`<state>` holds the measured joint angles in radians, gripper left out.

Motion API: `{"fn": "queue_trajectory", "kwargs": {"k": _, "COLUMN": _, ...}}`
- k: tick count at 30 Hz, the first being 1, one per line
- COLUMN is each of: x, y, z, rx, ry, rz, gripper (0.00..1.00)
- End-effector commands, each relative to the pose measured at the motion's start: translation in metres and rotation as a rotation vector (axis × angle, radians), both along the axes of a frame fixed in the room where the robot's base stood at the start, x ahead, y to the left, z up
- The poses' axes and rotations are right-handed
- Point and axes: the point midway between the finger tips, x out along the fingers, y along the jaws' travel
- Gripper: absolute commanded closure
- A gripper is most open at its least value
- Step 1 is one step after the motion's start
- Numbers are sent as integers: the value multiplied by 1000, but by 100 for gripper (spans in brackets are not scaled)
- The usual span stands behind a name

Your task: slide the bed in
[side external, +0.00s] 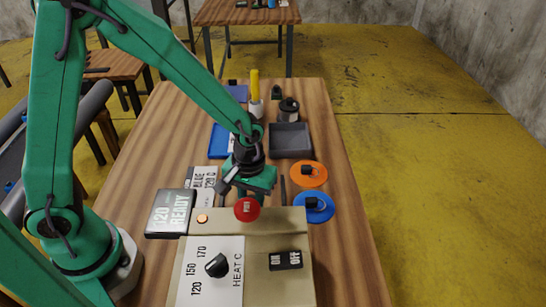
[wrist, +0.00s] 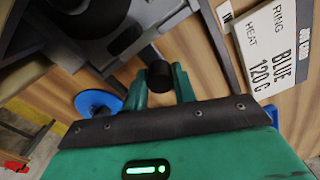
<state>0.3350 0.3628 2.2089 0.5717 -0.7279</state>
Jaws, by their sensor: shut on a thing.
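My gripper (wrist: 160,84) is shut on a black knob (wrist: 159,73) at the end of a grey bar, as the wrist view shows. The bar leads to grey metal parts (wrist: 110,52) that look like the bed, with a dark round shape (wrist: 95,18) above; most of this is cut off by the frame. A grey rail (wrist: 216,42) runs to the right of the knob. In the side external view, my gripper (side external: 241,193) is low behind the beige control box (side external: 268,228), beside a dark rail (side external: 283,190). The bed and knob are largely hidden there.
A "120 READY" display (side external: 170,213) and ring-heat card (side external: 203,176) lie left.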

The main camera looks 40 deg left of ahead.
Motion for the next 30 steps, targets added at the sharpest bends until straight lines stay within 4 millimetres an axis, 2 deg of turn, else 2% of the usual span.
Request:
{"fn": "queue_trajectory", "kwargs": {"k": 10, "x": -5, "y": -5, "z": 0, "rx": 0, "ry": 0, "rz": -4, "gripper": 100}}
{"fn": "queue_trajectory", "kwargs": {"k": 11, "x": -5, "y": -5, "z": 0, "rx": 0, "ry": 0, "rz": -4, "gripper": 69}}
{"fn": "queue_trajectory", "kwargs": {"k": 13, "x": -5, "y": -5, "z": 0, "rx": 0, "ry": 0, "rz": -4, "gripper": 55}}
{"fn": "queue_trajectory", "kwargs": {"k": 14, "x": -4, "y": -5, "z": 0, "rx": 0, "ry": 0, "rz": -4, "gripper": 52}}
{"fn": "queue_trajectory", "kwargs": {"k": 24, "x": -4, "y": -4, "z": 1, "rx": -1, "ry": -1, "rz": -1, "gripper": 52}}
{"fn": "queue_trajectory", "kwargs": {"k": 30, "x": -3, "y": -4, "z": 10, "rx": -2, "ry": -4, "rz": -1, "gripper": 52}}
